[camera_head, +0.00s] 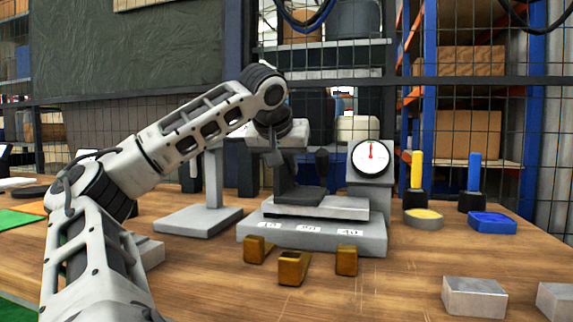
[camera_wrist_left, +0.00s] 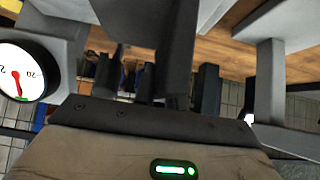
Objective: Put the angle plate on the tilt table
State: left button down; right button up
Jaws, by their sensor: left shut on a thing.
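The angle plate (camera_head: 301,195) is a dark grey L-shaped piece low over the tilt table (camera_head: 340,213), a light grey plate on a labelled base. I cannot tell whether its underside touches the table top. My left gripper (camera_head: 278,158) reaches down from above and is shut on the angle plate's upright part; the fingertips are partly hidden. In the left wrist view, the dark angle plate (camera_wrist_left: 125,22) is close ahead of the gripper. My right gripper is not in view.
A dial gauge (camera_head: 371,157) stands right of the plate. A grey stand (camera_head: 213,180) is on the left. Several brass blocks (camera_head: 292,268) lie in front, and metal blocks (camera_head: 474,297) at front right.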

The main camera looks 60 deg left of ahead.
pick_arm(q)
jog(key=c, duration=1.5)
grip_release()
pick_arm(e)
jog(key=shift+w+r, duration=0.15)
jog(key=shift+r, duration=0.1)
pick_arm(q)
jog(key=shift+o, duration=0.2)
jog(key=shift+r, duration=0.15)
